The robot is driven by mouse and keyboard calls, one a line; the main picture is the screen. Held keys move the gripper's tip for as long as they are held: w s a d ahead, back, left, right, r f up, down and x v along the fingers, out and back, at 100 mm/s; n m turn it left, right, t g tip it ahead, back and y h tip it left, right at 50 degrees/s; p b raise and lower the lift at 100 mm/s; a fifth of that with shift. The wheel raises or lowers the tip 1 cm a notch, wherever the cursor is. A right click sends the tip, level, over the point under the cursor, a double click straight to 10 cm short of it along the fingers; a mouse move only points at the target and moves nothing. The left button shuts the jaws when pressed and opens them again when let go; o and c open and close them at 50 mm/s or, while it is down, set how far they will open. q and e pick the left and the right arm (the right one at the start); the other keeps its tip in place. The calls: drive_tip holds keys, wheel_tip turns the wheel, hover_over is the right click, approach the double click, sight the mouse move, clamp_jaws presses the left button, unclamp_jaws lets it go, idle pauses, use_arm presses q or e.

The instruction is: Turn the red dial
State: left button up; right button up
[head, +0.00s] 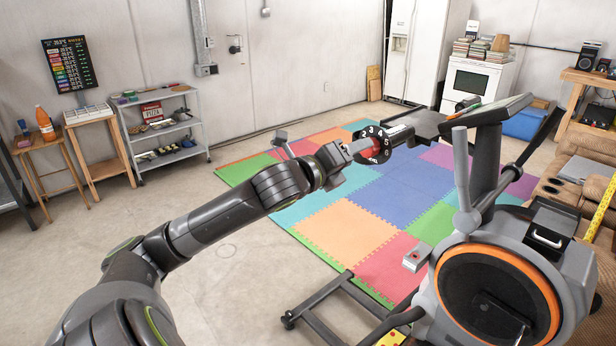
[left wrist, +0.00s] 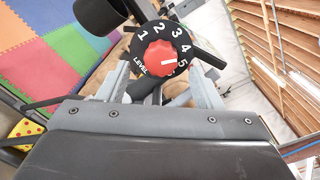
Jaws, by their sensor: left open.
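The red dial (head: 377,152) sits on a round black numbered plate (head: 386,138) on the exercise bike. In the left wrist view the red dial (left wrist: 157,52) faces me, and its white mark points right, close to the 5. My left gripper (head: 360,148) is open at the dial in the head view. In the left wrist view its two grey fingers (left wrist: 160,69) stand on either side of the dial, with gaps visible; I cannot tell whether the tips reach its depth. My right gripper is not in view.
The bike body (head: 495,285) with its orange-ringed wheel housing fills the lower right. A grey lever (head: 463,180) stands beside it. A brown recliner (head: 580,190) is at the right edge. Colored foam mats (head: 345,230) and open floor lie below my left arm.

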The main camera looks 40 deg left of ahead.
use_arm(q)
drive_tip(key=s+p, duration=0.7)
drive_tip(key=s, duration=0.6)
drive_tip(key=shift+a+r, duration=0.2)
drive_tip(key=shift+a, duration=0.1)
idle(0.7)
